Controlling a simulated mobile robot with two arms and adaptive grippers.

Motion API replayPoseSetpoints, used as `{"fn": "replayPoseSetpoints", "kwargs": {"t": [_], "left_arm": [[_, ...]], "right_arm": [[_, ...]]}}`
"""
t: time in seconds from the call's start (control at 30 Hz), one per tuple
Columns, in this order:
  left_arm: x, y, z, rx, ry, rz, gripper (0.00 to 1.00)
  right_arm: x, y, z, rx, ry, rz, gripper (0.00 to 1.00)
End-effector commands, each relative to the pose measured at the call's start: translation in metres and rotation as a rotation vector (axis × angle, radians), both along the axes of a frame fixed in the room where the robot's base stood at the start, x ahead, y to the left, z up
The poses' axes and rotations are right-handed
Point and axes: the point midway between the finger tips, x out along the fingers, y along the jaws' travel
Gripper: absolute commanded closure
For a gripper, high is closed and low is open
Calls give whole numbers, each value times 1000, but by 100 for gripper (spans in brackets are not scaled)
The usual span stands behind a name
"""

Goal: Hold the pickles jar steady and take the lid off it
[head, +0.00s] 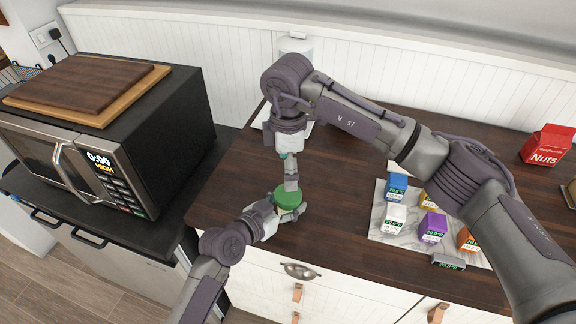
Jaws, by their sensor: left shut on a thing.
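The pickles jar (292,215) stands upright on the dark wooden counter near its front left edge. Its green lid (289,200) is on top and hides most of the jar. My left gripper (282,210) comes from the lower left and is shut on the jar, just below the lid. My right gripper (291,186) points down from above, with its fingertips at the lid. From this angle I cannot tell whether its fingers grip the lid or how far apart they are.
Several small coloured cartons, one of them a purple carton (432,228), stand on a marble board (384,226) to the right. A red Nuts box (547,146) is at the far right. A microwave (110,150) with wooden boards (85,85) stands left. The counter's middle is clear.

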Motion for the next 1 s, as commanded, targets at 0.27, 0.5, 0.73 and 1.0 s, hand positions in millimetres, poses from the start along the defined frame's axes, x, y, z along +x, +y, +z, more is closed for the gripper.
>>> {"fn": "replayPoseSetpoints", "kwargs": {"t": [0.27, 0.5, 0.73, 1.0], "left_arm": [[0, 0, -1, 1, 2, 0, 100], [0, 0, -1, 1, 2, 0, 100], [0, 0, -1, 1, 2, 0, 100], [0, 0, -1, 1, 2, 0, 100]], "right_arm": [[-1, 0, -26, 0, 4, -48, 10], [-1, 0, -63, 0, 3, -46, 10], [0, 0, -79, 0, 1, -44, 10], [0, 0, -80, 0, 1, -44, 10]]}}
